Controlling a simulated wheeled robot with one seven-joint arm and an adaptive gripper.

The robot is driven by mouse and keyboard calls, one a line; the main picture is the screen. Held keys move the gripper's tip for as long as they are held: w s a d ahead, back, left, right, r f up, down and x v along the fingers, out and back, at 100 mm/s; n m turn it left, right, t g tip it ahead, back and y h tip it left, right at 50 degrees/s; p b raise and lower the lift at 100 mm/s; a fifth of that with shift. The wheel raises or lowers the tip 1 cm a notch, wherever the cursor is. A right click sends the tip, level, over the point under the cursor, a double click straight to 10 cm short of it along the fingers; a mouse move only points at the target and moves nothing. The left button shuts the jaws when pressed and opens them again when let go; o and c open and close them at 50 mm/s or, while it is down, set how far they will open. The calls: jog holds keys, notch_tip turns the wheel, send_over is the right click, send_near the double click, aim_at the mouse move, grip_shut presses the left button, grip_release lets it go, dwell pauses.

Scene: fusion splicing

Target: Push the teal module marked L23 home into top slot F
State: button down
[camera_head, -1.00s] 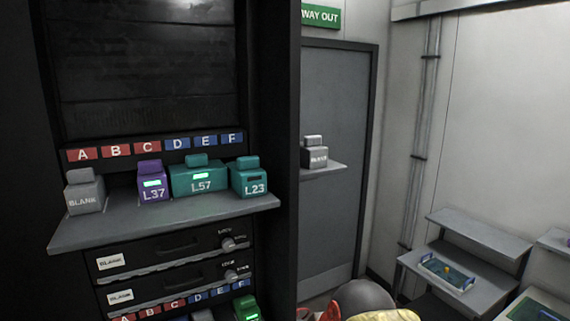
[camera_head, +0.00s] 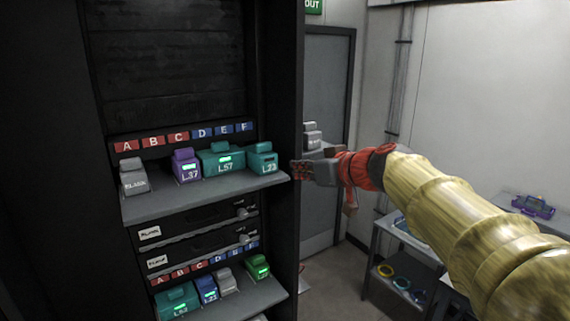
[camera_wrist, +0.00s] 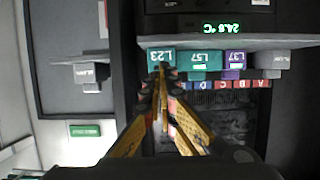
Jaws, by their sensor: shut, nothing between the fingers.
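The teal module L23 (camera_head: 262,160) stands at the right end of the top shelf (camera_head: 205,198), below the blue label F (camera_head: 243,127). Its small display looks dark. In the wrist view, which is upside down, L23 (camera_wrist: 160,57) is straight beyond my fingertips. My gripper (camera_head: 296,170) is shut and empty, just right of L23 in the head view, by the cabinet's right edge. The fingers also show in the wrist view (camera_wrist: 161,72), pointing at L23; I cannot tell whether they touch it. How deep L23 sits is not clear.
The wide teal module L57 (camera_head: 223,160) stands close left of L23, with purple L37 (camera_head: 186,166) and a grey blank (camera_head: 133,178) farther left. L57 and L37 have lit green displays. The cabinet's dark right upright (camera_head: 283,90) stands beside my gripper. A lower shelf holds more modules.

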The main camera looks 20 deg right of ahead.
jog(key=p, duration=0.3)
send_near(269, 161)
jog(key=shift+w+f, duration=1.2)
jog(key=shift+f, duration=0.4)
jog(key=shift+w+a+b, duration=0.1)
jog(key=shift+w+a, duration=0.55)
jog(key=shift+w, duration=1.1)
jog(key=shift+w+a+b, duration=0.1)
jog(key=shift+w+a, duration=0.6)
jog(key=shift+w, duration=1.05)
jog(key=shift+w+a+b, duration=0.1)
jog(key=shift+w+a, duration=0.55)
jog(key=shift+w, duration=1.1)
jog(key=s+b, duration=0.1)
jog(key=s+d+b, duration=0.1)
jog(key=s+b, duration=0.1)
jog(key=shift+s+d+f, duration=0.1)
jog(key=shift+s+f, duration=0.05)
jog(key=shift+s, duration=0.15)
jog(key=shift+s+d+b, duration=0.2)
jog(key=shift+s+b, duration=0.3)
jog(key=shift+s, duration=0.2)
jog(key=shift+s+d+b, duration=0.2)
jog(key=shift+s+b, duration=0.35)
jog(key=shift+s, duration=0.15)
jog(key=shift+s+d+b, duration=0.25)
jog(key=shift+s+b, duration=0.25)
jog(key=shift+s, duration=0.2)
